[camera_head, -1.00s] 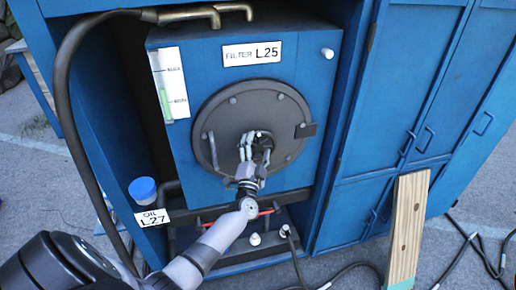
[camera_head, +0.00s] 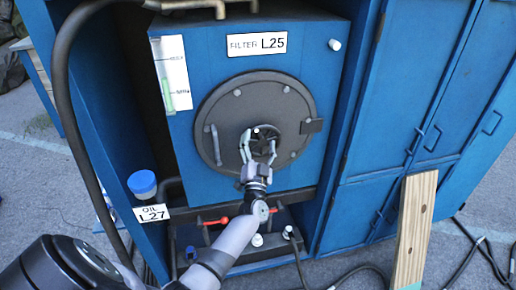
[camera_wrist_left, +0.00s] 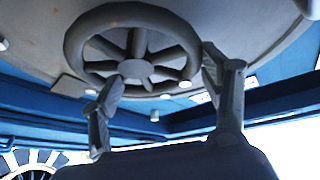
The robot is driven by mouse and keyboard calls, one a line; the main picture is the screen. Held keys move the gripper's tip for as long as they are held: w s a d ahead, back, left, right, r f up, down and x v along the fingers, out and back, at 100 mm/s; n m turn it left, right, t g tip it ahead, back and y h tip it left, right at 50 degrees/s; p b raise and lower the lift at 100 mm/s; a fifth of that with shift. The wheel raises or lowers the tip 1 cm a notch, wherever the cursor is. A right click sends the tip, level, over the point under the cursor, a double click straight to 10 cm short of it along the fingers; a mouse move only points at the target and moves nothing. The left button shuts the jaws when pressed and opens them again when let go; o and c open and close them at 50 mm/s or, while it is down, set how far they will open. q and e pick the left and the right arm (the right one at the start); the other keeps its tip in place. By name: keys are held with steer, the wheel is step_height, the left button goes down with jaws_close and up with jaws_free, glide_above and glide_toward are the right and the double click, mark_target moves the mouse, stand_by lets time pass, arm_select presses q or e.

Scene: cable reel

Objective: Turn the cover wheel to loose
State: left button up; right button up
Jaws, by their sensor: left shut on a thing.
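The cover wheel (camera_head: 265,134) is a small dark spoked handwheel at the middle of the round grey filter cover (camera_head: 243,101). The cover is on the front of a blue box labelled FILTER L25. My left gripper (camera_head: 259,150) comes up from below and is shut on the wheel. In the left wrist view, the wheel (camera_wrist_left: 130,68) fills the upper middle with its rim and spokes visible. One finger of the left gripper (camera_wrist_left: 165,72) reaches the rim's lower left, the other its right side. The exact contact is hard to see. My right gripper is not in view.
A bar handle (camera_head: 216,146) and a dark latch or hinge (camera_head: 311,126) sit on the cover. Below are red levers (camera_head: 215,221). A blue-capped oil filler (camera_head: 142,185) and a hose stand left. A wooden plank (camera_head: 413,230) leans at right by blue cabinet doors.

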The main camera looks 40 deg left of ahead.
arm_select(q)
steer(key=shift+w+d+f+n+g+y+b, duration=0.1)
steer(key=shift+d+f+n+g+y+b, duration=0.1)
steer(key=shift+n+y+b, duration=0.4)
steer(key=shift+w+d+f+n+g+y+b, duration=0.1)
steer(key=shift+d+n+y+b, duration=0.15)
steer(key=shift+n, duration=0.55)
steer(key=shift+a+r+n, duration=0.1)
steer(key=shift+r+n, duration=0.05)
steer(key=shift+n, duration=0.25)
steer(key=shift+o, duration=0.2)
steer(key=shift+r, duration=0.15)
steer(key=o, duration=1)
steer(key=shift+w+f, duration=0.2)
steer(key=shift+w, duration=0.2)
steer(key=o, duration=0.4)
steer(key=shift+f, duration=0.1)
steer(key=shift+c, duration=0.2)
